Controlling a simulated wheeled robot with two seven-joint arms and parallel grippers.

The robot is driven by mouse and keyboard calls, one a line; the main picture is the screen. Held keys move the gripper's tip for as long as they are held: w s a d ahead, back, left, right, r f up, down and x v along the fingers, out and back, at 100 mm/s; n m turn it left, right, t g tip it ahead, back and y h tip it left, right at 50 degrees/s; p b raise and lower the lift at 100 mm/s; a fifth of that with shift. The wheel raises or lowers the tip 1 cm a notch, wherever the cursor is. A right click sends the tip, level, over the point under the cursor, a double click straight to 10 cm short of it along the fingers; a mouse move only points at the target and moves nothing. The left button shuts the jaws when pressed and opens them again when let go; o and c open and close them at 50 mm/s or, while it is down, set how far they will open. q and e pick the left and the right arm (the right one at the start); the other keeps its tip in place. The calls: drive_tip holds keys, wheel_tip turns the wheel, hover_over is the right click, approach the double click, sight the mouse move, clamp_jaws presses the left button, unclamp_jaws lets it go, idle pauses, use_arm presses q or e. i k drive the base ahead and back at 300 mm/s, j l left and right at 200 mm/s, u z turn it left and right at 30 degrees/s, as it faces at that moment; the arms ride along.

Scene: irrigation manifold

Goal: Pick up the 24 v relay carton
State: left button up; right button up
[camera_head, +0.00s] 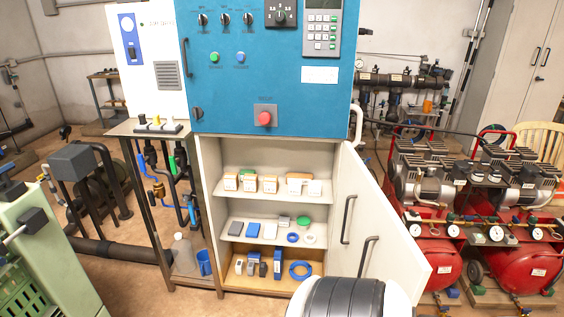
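Several small orange-and-white cartons stand on the upper shelf of the open cabinet under the blue control panel. Three small cartons (249,183) stand in a group at the left and middle, and a wider carton group (303,184) stands at the right. Their labels are too small to read, so I cannot tell which one is the 24 V relay carton. Neither of my grippers is in view.
The cabinet door (376,222) stands open to the right. The middle shelf (268,240) holds small grey, blue and green parts; the bottom holds blue items and a blue coil (300,270). A jug (183,252) stands left; red compressors (432,262) stand right.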

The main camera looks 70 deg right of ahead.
sight(270, 182)
drive_tip(key=i+l+z, duration=0.2)
drive_tip(key=z, duration=0.25)
drive_tip(key=i+z, duration=0.75)
drive_tip(key=z, duration=0.15)
drive_tip(key=i+j+z, duration=0.15)
drive_tip(key=i+z, duration=0.15)
drive_tip(key=z, duration=0.15)
